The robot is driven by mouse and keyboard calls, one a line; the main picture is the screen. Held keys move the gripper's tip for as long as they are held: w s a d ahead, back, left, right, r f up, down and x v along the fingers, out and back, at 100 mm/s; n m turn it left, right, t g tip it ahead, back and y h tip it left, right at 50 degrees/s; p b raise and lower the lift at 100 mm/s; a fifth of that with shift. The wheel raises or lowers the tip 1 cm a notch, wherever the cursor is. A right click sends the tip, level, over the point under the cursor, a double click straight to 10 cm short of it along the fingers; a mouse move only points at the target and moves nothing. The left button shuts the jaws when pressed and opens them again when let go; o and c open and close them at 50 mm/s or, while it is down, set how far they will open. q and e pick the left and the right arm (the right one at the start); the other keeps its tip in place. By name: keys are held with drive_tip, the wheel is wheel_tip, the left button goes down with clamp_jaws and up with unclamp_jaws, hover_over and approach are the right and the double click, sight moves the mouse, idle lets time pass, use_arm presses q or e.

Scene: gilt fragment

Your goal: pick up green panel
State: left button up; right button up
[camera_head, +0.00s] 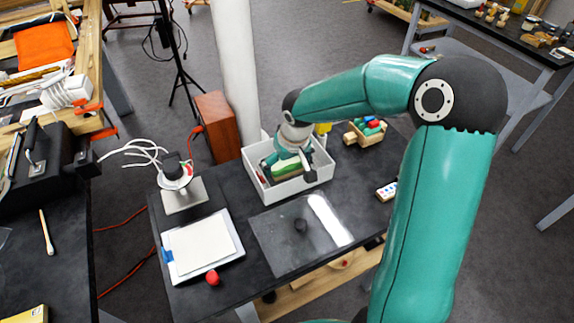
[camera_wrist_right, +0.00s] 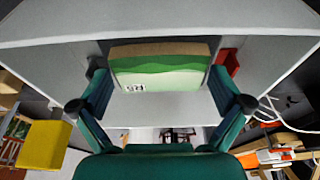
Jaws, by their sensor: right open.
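The green panel is a block with a tan edge and green and pale green bands, with a small printed mark, in the wrist view (camera_wrist_right: 160,66). It stands inside the white box (camera_head: 318,180), which shows as pale walls in the wrist view (camera_wrist_right: 60,60). My right gripper (camera_head: 293,166) reaches down into the box from above. In the wrist view its two teal fingers (camera_wrist_right: 160,90) are open, one toward each side of the panel. I see a gap between the fingers and the panel; contact is not visible. In the head view the gripper partly hides the panel. My left gripper is not in view.
A red item (camera_wrist_right: 229,62) lies in the box beside the panel. A wooden tray with colored blocks (camera_head: 366,131) stands right of the box. A white notepad (camera_head: 203,247), a red knob (camera_head: 212,277) and a dark plate (camera_head: 275,245) lie on the black table.

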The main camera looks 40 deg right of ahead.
drive_tip(key=c, duration=0.8)
drive_tip(key=shift+c, duration=0.2)
drive_tip(key=shift+r, duration=0.15)
